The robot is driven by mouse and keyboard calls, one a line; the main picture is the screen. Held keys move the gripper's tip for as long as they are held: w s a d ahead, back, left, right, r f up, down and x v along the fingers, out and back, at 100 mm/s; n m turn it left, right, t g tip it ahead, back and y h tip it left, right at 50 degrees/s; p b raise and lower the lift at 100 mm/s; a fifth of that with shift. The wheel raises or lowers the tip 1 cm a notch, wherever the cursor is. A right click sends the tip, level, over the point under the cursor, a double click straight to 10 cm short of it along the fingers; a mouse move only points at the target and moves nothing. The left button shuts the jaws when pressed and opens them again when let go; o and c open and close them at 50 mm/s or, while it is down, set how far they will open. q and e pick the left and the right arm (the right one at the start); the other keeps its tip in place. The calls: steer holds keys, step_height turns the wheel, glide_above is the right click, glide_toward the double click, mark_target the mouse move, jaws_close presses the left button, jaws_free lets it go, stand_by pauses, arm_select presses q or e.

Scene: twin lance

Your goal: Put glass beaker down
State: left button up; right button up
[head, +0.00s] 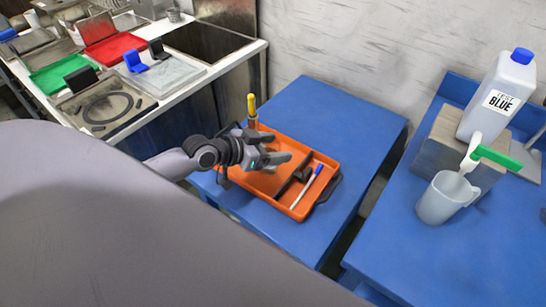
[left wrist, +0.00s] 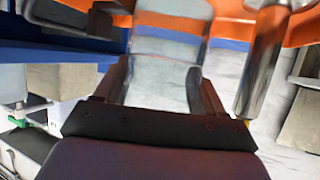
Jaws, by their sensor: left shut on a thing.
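My left gripper (head: 272,149) is over the orange tray (head: 292,212) on the blue table in the head view. It is shut on the glass beaker (left wrist: 165,62), which fills the space between the fingers in the left wrist view. The beaker is clear, and orange and blue show through it. In the head view the beaker is mostly hidden by the fingers and hard to make out. I cannot tell whether its base touches the tray. My right gripper is not in view.
In the tray lie a white-and-blue marker (head: 307,186) and a dark tool (head: 291,182). A yellow-handled screwdriver (head: 252,108) stands at its far corner. The blue tabletop (head: 330,115) is clear behind the tray. A jug (head: 445,198) and a bottle (head: 497,98) stand on the right table.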

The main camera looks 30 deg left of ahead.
arm_select(q)
steer(key=shift+f+b, duration=0.3)
steer(key=shift+f, duration=1.4)
steer(key=shift+f, duration=0.1)
steer(key=o, duration=1.2)
steer(key=p+v, duration=0.1)
steer(key=v, duration=1.1)
